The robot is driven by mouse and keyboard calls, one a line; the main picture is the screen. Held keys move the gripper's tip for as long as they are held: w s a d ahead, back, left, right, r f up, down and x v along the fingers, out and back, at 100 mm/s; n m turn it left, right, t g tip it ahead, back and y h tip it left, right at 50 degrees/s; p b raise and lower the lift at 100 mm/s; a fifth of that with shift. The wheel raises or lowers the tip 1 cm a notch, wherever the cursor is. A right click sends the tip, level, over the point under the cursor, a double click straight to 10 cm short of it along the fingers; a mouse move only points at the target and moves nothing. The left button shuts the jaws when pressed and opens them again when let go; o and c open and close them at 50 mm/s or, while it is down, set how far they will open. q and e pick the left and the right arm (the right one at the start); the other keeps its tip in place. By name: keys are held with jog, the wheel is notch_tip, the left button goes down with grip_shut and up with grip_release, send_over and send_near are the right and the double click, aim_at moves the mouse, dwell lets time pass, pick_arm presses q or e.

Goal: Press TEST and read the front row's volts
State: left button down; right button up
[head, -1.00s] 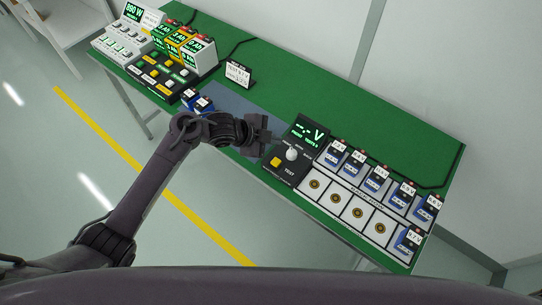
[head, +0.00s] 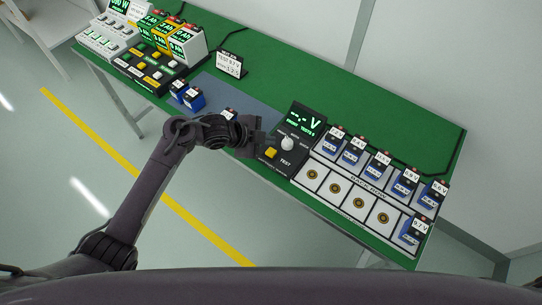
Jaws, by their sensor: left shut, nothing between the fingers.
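The black tester (head: 303,138) stands on the green bench, with a green-lit display (head: 305,120) that shows dashes and a V. Its white knob (head: 288,143) and yellow button (head: 271,153), beside the word TEST, are in view. My left gripper (head: 264,139) is shut and empty, just above and left of the yellow button; I cannot tell whether it touches the tester. The front row (head: 336,189) has several bare pads with round contacts and a blue battery (head: 412,232) at its right end. My right gripper is not in view.
Several labelled blue batteries (head: 382,163) stand in the back row. A sign (head: 230,64) and lit units (head: 170,40) stand left. The bench's back middle is clear.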

aim_at(267, 153)
pick_arm(q)
jog(key=shift+f+b, duration=0.6)
jog(key=shift+f, duration=0.8)
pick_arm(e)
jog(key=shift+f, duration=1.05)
pick_arm(q)
jog(key=shift+f+b, duration=0.3)
jog(key=shift+f, duration=0.1)
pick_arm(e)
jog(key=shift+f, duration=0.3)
pick_arm(q)
jog(key=shift+f+b, duration=0.3)
jog(key=shift+f, duration=0.15)
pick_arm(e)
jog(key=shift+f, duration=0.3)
pick_arm(q)
jog(key=shift+r+p, duration=0.8)
jog(key=shift+r, duration=0.05)
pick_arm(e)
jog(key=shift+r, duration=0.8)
pick_arm(q)
jog(key=shift+r, duration=0.15)
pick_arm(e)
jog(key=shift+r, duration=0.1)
